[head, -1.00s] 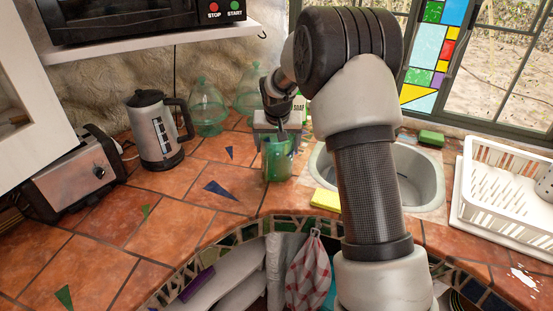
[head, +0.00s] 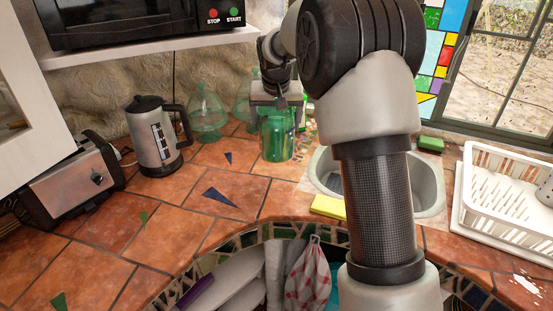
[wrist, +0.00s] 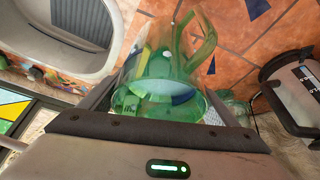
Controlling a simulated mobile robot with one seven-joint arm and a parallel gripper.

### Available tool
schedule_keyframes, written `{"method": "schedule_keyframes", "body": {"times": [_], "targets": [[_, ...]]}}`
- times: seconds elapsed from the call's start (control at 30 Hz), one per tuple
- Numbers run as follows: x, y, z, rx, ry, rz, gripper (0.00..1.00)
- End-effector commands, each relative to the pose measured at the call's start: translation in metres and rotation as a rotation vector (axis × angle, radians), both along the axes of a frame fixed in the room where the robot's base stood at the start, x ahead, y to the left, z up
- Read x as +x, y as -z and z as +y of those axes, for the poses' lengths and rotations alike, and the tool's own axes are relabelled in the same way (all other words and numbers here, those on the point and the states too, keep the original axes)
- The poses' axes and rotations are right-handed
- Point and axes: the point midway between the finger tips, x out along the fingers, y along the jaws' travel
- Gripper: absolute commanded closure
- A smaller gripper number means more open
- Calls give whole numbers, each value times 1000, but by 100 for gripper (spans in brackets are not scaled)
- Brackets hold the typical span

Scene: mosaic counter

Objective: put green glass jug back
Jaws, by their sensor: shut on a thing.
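The green glass jug (head: 277,136) is see-through and upright over the tiled counter, left of the sink. My gripper (head: 277,107) comes down from above and is shut on the jug near its top. In the wrist view the jug (wrist: 168,62) lies between the two fingers, with its green handle (wrist: 203,42) toward the upper right. I cannot tell whether the jug's base touches the tiles.
Two green glass vessels with lids (head: 206,115) stand behind, to the left. A kettle (head: 156,138) and toaster (head: 75,180) are further left. The sink (head: 425,185), yellow sponge (head: 328,207) and white dish rack (head: 503,190) are to the right. Tiles in front are clear.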

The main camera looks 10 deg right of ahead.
Motion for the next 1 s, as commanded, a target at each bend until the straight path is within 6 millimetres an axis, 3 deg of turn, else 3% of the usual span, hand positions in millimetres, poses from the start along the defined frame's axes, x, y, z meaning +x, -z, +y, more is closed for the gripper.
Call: {"method": "schedule_keyframes", "body": {"times": [0.17, 0.8, 1.0], "targets": [[-1, 7, 2, 1, 1, -3, 78], [-1, 84, 1, 1, 2, -4, 78], [0, 95, 1, 2, 3, -7, 78]]}}
